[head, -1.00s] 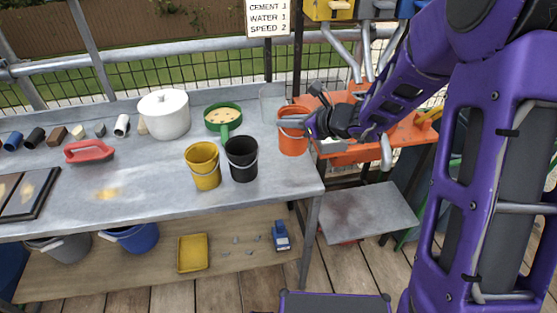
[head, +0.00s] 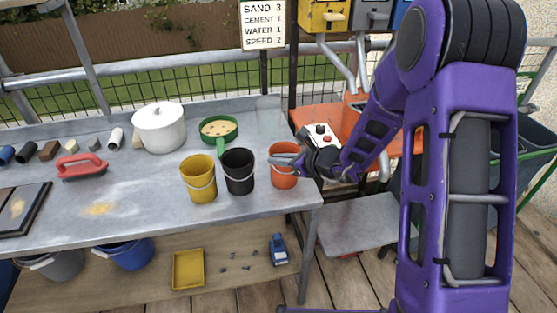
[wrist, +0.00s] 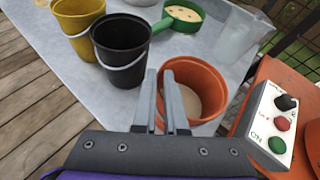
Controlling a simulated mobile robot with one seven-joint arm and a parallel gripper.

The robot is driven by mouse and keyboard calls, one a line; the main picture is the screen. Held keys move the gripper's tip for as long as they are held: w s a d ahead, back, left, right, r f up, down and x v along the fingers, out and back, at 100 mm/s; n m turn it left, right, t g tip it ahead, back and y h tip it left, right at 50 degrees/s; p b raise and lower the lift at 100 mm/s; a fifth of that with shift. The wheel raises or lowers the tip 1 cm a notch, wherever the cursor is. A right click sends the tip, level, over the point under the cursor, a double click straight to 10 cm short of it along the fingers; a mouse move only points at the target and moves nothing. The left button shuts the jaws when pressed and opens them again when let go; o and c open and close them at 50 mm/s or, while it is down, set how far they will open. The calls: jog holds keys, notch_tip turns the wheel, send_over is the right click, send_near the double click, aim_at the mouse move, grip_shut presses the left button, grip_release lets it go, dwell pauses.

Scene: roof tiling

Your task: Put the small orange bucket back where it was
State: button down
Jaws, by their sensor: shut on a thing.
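The small orange bucket (head: 284,168) is upright at the right end of the metal table, right of the black bucket (head: 239,172) with a small gap between them. The yellow bucket (head: 199,180) stands left of the black one. My gripper (head: 288,161) is shut on the orange bucket at its rim. In the wrist view the two fingers (wrist: 171,97) are close together at the near rim of the orange bucket (wrist: 207,83), which has something pale at its bottom. I cannot tell whether its base touches the tabletop.
Behind the buckets are a green pan (head: 218,129), a clear container (head: 270,118) and a white pot (head: 159,128). A control box with buttons (wrist: 270,122) sits on the orange machine at the right.

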jog(key=shift+r, duration=0.1)
jog(key=shift+f, duration=0.2)
jog(key=c, duration=1)
grip_release()
jog(key=shift+o, duration=0.2)
jog(key=shift+r, duration=0.15)
jog(key=shift+d+r, duration=0.1)
jog(key=p+v, duration=0.1)
jog(key=v, duration=1)
jog(key=shift+s+d+r, duration=0.15)
jog(key=shift+s+d, duration=0.1)
jog(key=shift+d, duration=0.05)
jog(key=shift+w, duration=0.1)
